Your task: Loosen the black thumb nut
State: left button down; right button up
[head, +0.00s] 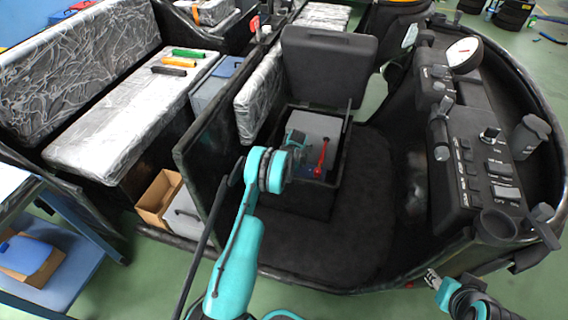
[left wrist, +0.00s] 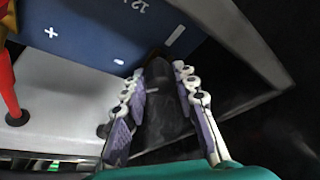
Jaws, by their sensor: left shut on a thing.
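My left gripper (head: 298,138) reaches into the open seat box of the rickshaw. In the left wrist view its two fingers (left wrist: 159,72) are shut on a dark part, the black thumb nut (left wrist: 160,108), one finger on each side. The nut is dark against a dark background, so its outline and thread are hard to make out. Behind it is a blue battery (left wrist: 90,32) with white plus and minus marks. My right gripper (head: 432,279) is at the lower right, outside the rickshaw body and away from the box; its finger gap is too small to read.
The dashboard (head: 480,150) is at the right. The black floor (head: 340,235) in front is clear.

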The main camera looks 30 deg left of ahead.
dwell(0.5)
pick_arm(q)
jog(key=c, duration=1.2)
grip_release()
jog(key=v, duration=1.2)
jog(key=shift+w, duration=0.1)
jog(key=shift+r, duration=0.1)
